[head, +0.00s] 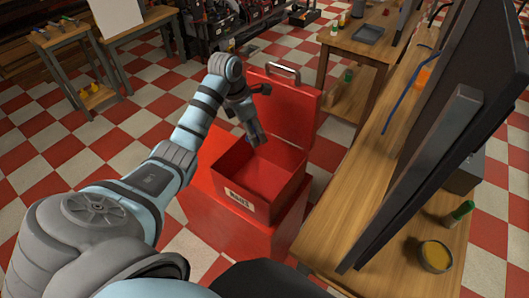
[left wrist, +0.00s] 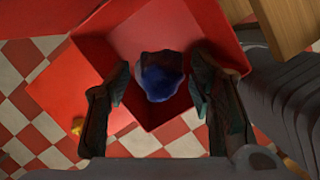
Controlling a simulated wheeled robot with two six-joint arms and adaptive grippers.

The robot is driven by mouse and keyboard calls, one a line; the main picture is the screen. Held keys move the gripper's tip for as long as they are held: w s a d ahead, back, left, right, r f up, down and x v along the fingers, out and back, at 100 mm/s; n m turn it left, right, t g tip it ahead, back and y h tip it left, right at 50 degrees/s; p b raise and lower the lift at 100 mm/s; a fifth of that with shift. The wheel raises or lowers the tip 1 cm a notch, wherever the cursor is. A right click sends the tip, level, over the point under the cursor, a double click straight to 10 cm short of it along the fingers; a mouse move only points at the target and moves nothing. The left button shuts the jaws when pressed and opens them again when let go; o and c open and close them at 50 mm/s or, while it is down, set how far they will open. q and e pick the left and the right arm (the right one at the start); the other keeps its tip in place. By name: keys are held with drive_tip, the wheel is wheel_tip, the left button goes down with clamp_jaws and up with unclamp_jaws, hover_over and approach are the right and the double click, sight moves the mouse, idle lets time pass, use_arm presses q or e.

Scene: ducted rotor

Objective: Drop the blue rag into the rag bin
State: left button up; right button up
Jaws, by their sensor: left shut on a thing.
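The blue rag (left wrist: 162,78) is a crumpled dark blue bundle between the finger ends of my left gripper (left wrist: 162,95) in the left wrist view. My left gripper (head: 257,138) is shut on it, over the open mouth of the rag bin. I cannot make out the rag clearly in the head view. The rag bin (head: 245,203) is a red open box with a small label on its front and its lid raised at the back. Its red wall also shows around the rag in the left wrist view (left wrist: 217,30). My right gripper is in neither view.
The bin stands on a red base (head: 240,240). A wooden workbench (head: 400,165) with a large dark panel (head: 430,130), a green-capped bottle (head: 458,213) and a yellow-filled tin (head: 435,256) is close on the right. A small wooden table (head: 65,35) stands at the back left.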

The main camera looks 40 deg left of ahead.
use_arm(q)
wheel_tip(320, 180, down, 6)
drive_tip(key=b, duration=0.5)
drive_tip(key=o, duration=1.2)
drive_tip(key=shift+s+a+f, duration=0.1)
drive_tip(key=shift+s+a, duration=0.05)
